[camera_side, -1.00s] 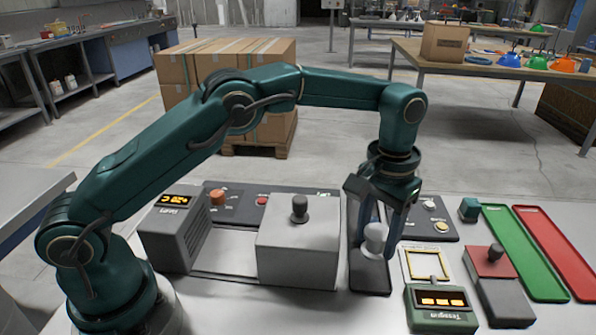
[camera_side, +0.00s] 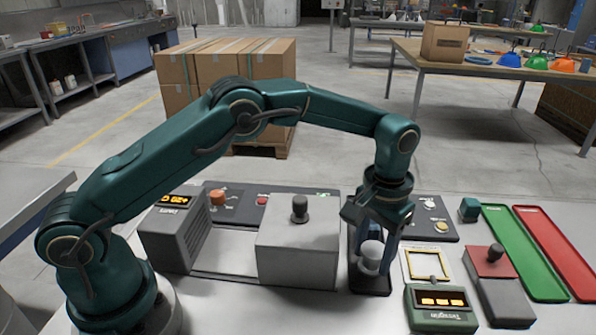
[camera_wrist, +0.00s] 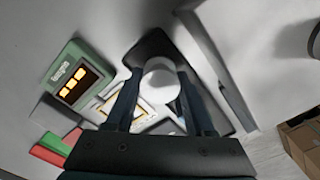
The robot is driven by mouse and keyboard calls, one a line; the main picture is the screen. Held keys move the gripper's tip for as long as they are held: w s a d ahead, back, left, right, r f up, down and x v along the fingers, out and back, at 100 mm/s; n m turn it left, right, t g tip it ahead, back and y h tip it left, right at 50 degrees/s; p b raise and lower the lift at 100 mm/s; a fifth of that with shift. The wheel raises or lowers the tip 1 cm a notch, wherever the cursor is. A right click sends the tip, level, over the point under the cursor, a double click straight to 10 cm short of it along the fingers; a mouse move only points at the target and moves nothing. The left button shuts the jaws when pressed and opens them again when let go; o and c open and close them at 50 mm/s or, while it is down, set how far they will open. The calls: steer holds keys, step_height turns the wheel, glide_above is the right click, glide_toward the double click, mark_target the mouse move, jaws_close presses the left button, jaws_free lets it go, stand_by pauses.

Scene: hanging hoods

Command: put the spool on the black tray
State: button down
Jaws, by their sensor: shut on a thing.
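The white spool (camera_side: 371,250) is between the fingers of my gripper (camera_side: 374,265), which is shut on it. In the wrist view the spool (camera_wrist: 160,82) appears as a pale round top between the two fingers of my gripper (camera_wrist: 159,74). The black tray (camera_side: 370,287) is a long narrow dark strip right below the spool; the tray also shows in the wrist view (camera_wrist: 150,46) behind and around it. The spool looks upright and low over the tray. Whether its base touches the tray I cannot tell, as the fingers hide part of it.
A grey box with a knob (camera_side: 298,250) stands close to the left of the tray. To the right are a yellow-edged frame (camera_side: 425,266), a green device with a lit display (camera_side: 441,309), a red-topped grey box (camera_side: 497,280), and green (camera_side: 524,250) and red (camera_side: 555,250) trays.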

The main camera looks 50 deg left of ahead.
steer(key=shift+f, duration=0.5)
steer(key=shift+c, duration=0.9)
jaws_free()
